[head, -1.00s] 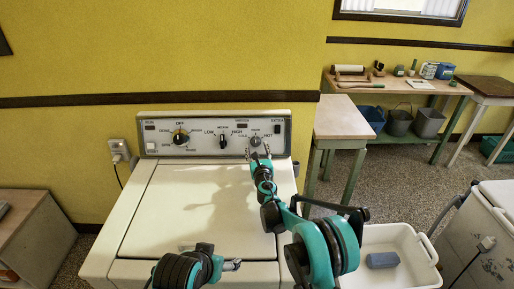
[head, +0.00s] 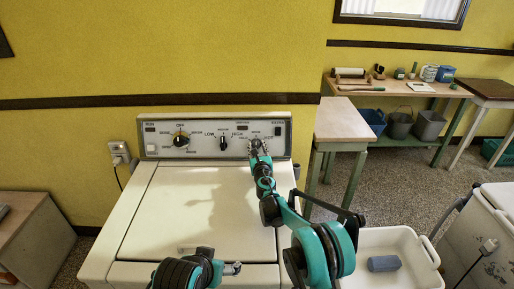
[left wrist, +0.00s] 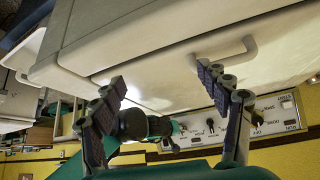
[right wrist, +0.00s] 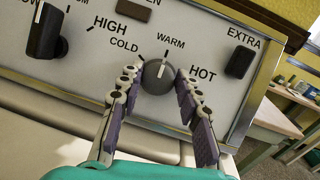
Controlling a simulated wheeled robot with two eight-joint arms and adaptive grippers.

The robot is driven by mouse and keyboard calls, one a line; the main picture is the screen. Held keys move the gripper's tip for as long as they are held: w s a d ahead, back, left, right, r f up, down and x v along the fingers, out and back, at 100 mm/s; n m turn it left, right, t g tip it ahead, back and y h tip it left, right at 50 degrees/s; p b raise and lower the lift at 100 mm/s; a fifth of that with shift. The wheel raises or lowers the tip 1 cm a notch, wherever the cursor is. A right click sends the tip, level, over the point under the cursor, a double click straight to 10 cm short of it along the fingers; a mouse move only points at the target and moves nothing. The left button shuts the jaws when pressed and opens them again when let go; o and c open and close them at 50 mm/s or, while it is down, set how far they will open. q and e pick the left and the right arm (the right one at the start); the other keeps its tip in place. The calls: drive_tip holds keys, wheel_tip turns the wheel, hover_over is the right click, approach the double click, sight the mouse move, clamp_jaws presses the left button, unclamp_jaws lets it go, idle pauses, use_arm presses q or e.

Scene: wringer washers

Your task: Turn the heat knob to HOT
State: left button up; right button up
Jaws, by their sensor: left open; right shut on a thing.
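The heat knob (right wrist: 157,78) is a round grey dial with a white pointer line on the washer's panel, marked COLD, WARM and HOT. Its pointer aims up, close to WARM, with HOT to its right in the right wrist view. My right gripper (head: 258,146) has its fingers on both sides of this knob and is shut on it. In the head view the fingers cover most of the knob. My left gripper (left wrist: 172,98) is open and empty. In the head view it (head: 236,268) is low, over the front of the washer.
The panel (head: 215,151) also carries a black selector knob (head: 181,140), a black LOW-HIGH knob (head: 223,142) and an EXTRA switch (right wrist: 239,61) right of the heat knob. The washer lid (head: 200,205) is clear. A white tub (head: 375,240) stands to the right.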

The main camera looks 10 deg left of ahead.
drive_tip(key=shift+a+m, duration=0.1)
drive_tip(key=shift+m, duration=0.3)
drive_tip(key=m+h, duration=0.1)
drive_tip(key=m, duration=0.2)
drive_tip(key=m+h, duration=0.2)
drive_tip(key=m, duration=0.1)
drive_tip(key=shift+a+t, duration=0.2)
drive_tip(key=shift+t, duration=0.2)
drive_tip(key=m+h, duration=0.1)
drive_tip(key=m, duration=0.1)
drive_tip(key=m+h, duration=0.1)
drive_tip(key=m, duration=0.2)
drive_tip(key=shift+r+h, duration=0.1)
drive_tip(key=shift+h, duration=0.2)
drive_tip(key=shift+m+g+h, duration=0.4)
drive_tip(key=shift+m+h, duration=0.1)
drive_tip(key=shift+m, duration=1.2)
drive_tip(key=o, duration=1.1)
drive_tip(key=shift+w+a, duration=0.1)
